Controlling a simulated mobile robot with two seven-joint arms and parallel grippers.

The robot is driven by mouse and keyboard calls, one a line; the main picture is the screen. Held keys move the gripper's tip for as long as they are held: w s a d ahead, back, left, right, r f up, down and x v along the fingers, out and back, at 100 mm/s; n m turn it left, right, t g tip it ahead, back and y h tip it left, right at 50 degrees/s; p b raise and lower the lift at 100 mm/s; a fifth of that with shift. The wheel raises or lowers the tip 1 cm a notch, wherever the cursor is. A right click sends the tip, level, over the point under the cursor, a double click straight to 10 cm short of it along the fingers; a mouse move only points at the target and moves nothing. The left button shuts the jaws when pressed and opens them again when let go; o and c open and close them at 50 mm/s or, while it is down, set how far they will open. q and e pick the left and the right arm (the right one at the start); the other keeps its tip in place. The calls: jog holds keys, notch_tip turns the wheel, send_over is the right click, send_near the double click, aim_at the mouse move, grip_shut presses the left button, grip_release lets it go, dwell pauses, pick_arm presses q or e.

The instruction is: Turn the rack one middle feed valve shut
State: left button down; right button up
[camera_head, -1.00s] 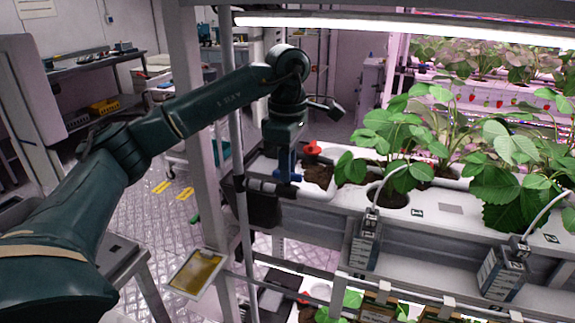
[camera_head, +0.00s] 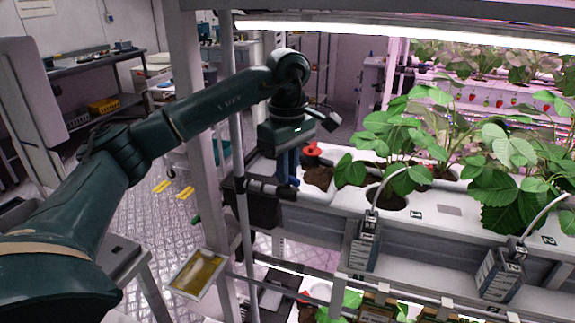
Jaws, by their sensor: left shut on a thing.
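My left gripper (camera_head: 288,182) points down at the left end of the white planting channel (camera_head: 345,199) on the middle level. Its blue fingers are close together, shut at the red valve handle (camera_head: 313,151). The handle shows just right of the fingers; the exact contact is hidden behind them. Dark pipe fittings (camera_head: 264,187) lie just below and left of the fingers. My right gripper is not in view.
A grey upright post (camera_head: 203,150) and a thin pole (camera_head: 240,190) stand close to my left arm. Leafy strawberry plants (camera_head: 400,145) fill the channel to the right. Another red handle (camera_head: 304,295) shows on the lower level. A yellow panel (camera_head: 197,273) hangs at lower left.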

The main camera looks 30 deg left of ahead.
pick_arm(q)
jog(key=m, duration=0.4)
jog(key=shift+m+p, duration=0.3)
jog(key=m, duration=0.4)
jog(key=shift+m, duration=2.2)
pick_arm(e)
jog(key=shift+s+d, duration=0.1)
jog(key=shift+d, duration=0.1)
pick_arm(q)
jog(key=shift+m, duration=0.3)
jog(key=c, duration=1.4)
grip_release()
jog(key=shift+c, duration=0.2)
